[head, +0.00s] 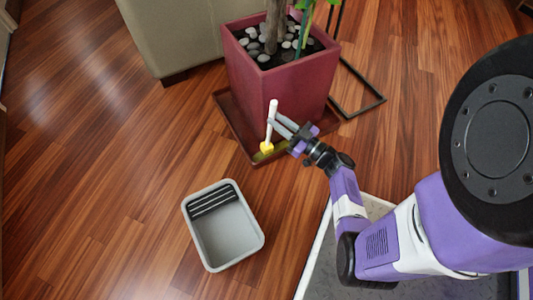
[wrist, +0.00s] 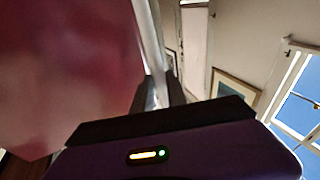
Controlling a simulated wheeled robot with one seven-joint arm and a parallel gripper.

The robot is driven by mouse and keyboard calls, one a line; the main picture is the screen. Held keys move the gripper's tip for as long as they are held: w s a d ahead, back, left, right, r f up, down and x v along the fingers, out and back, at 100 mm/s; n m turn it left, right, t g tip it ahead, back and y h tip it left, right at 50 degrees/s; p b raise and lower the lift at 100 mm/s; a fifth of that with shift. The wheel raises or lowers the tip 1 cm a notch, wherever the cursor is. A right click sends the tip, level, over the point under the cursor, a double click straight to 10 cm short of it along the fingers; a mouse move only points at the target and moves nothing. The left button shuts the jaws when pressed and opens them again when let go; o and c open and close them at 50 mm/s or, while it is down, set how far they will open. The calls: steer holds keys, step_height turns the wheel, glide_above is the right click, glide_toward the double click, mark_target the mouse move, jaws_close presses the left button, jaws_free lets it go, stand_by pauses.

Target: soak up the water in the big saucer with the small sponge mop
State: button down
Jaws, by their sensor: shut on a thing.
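The small sponge mop (head: 272,110) has a white handle and a yellow sponge head. My gripper (head: 272,122) is shut on the handle, which stands nearly upright with the sponge low. The handle also shows in the wrist view (wrist: 147,35), rising from between my fingers. The big saucer (head: 229,112) is dark red and square, under the plant pot. The yellow sponge (head: 266,147) is over the saucer's front corner; I cannot tell whether it touches the bottom. A yellowish patch shows beside the sponge, but I cannot clearly make out the water.
A dark red square plant pot (head: 275,92) with pebbles and a trunk stands in the saucer. A grey bucket (head: 228,243) with a dark ribbed grate stands on the wooden floor in front. A beige sofa (head: 185,35) is behind left. Floor at the left is clear.

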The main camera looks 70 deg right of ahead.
steer(key=shift+f, duration=1.5)
stand_by(1.8)
steer(key=shift+r, duration=0.1)
stand_by(2.9)
step_height(320, 180, up, 11)
steer(key=p, duration=0.6)
steer(key=shift+p, duration=0.4)
